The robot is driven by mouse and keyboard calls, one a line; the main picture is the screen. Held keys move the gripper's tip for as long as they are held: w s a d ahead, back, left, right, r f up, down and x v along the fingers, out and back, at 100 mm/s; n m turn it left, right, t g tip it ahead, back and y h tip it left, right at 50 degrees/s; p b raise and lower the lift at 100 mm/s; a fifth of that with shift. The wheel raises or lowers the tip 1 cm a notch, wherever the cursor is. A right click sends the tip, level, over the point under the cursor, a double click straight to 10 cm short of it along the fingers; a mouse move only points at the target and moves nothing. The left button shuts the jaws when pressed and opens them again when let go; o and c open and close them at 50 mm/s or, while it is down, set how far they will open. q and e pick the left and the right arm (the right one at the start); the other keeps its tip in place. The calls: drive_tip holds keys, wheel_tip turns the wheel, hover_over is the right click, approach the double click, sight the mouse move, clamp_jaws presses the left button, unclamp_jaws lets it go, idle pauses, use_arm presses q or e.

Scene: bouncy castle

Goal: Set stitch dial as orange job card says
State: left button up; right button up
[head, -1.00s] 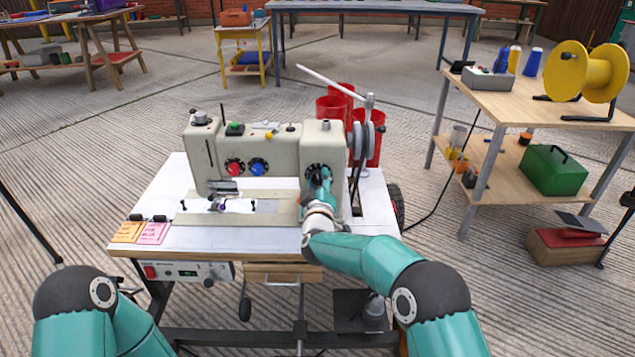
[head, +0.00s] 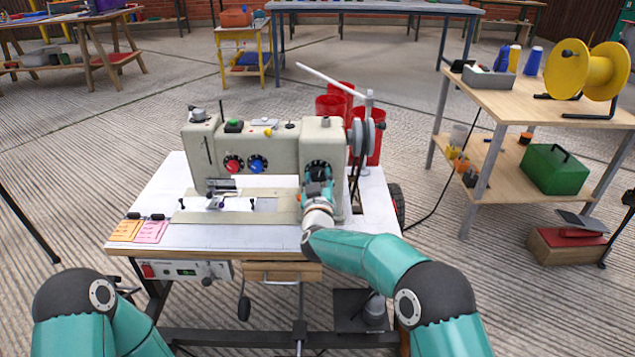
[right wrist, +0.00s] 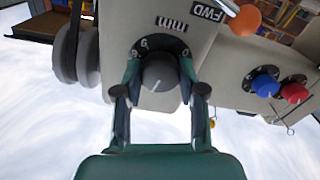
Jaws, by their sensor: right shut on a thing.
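The stitch dial is a dark round knob (right wrist: 160,72) on a black scale plate, marked "mm" on the machine's pale body in the right wrist view. Several scale digits show, partly covered by my fingers. A light pointer line shows on the knob. My right gripper (right wrist: 160,82) is shut on the knob, one finger on each side. In the head view my right gripper (head: 317,180) is at the right end of the sewing machine (head: 285,145), covering much of the dial. The orange job card (head: 126,230) lies at the table's front left; its writing is too small to read. My left gripper is out of view.
A pink card (head: 151,232) lies beside the orange one. Red and blue knobs (head: 257,164) sit left of the dial. An orange-tipped lever marked FWD (right wrist: 245,20) is close to the dial. Red cups (head: 366,145) and a thread stand are behind the machine.

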drive_tip(key=m, duration=0.2)
drive_tip(key=m+b, duration=0.2)
drive_tip(key=m, duration=0.1)
drive_tip(key=shift+a+f+m, duration=0.1)
drive_tip(key=shift+f+m, duration=0.2)
drive_tip(key=m+b, duration=0.3)
drive_tip(key=m, duration=0.2)
drive_tip(key=m+b, duration=0.1)
drive_tip(key=m, duration=0.2)
drive_tip(key=shift+m, duration=2.2)
drive_tip(key=shift+d, duration=0.2)
drive_tip(key=o, duration=1)
drive_tip(key=shift+o, duration=0.7)
drive_tip(key=shift+r, duration=0.15)
